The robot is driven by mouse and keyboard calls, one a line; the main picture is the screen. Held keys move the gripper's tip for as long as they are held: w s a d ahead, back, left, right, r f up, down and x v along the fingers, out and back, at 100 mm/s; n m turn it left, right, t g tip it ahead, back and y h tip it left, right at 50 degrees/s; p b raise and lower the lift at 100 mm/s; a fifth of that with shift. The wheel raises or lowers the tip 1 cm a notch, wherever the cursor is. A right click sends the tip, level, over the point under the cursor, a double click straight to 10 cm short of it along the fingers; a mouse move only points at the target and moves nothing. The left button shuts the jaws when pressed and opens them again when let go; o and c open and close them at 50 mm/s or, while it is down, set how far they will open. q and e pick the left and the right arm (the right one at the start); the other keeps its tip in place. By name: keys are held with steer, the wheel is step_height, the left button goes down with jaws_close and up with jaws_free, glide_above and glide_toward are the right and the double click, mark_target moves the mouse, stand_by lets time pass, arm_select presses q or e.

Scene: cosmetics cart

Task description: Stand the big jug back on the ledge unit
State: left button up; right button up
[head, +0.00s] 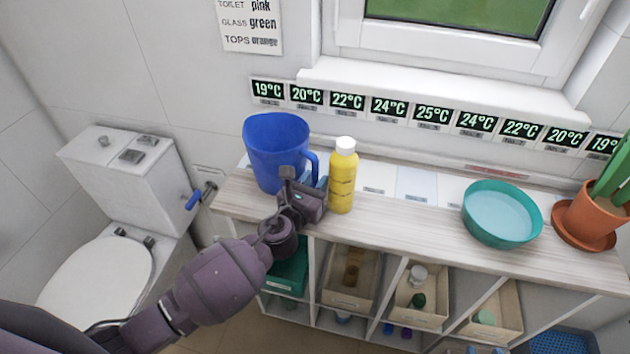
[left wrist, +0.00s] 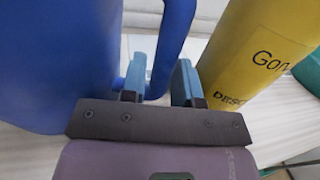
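The big blue jug (head: 272,150) is upright at the left end of the ledge unit (head: 400,225), its handle toward the right. I cannot tell whether its base touches the top or hangs just above it. My left gripper (head: 305,190) is at the handle, in front of the jug. My right gripper is not in view.
A yellow bottle (head: 343,180) stands close right of the jug and gripper; it also shows in the left wrist view (left wrist: 255,50). Farther right are a teal bowl (head: 480,228) and a potted plant (head: 590,215). A toilet (head: 100,270) stands left. The ledge between bottle and bowl is clear.

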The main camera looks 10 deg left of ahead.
arm_select(q)
steer(key=shift+r, duration=0.2)
steer(key=shift+s, duration=0.25)
steer(key=v, duration=1.1)
steer(key=shift+s, duration=0.25)
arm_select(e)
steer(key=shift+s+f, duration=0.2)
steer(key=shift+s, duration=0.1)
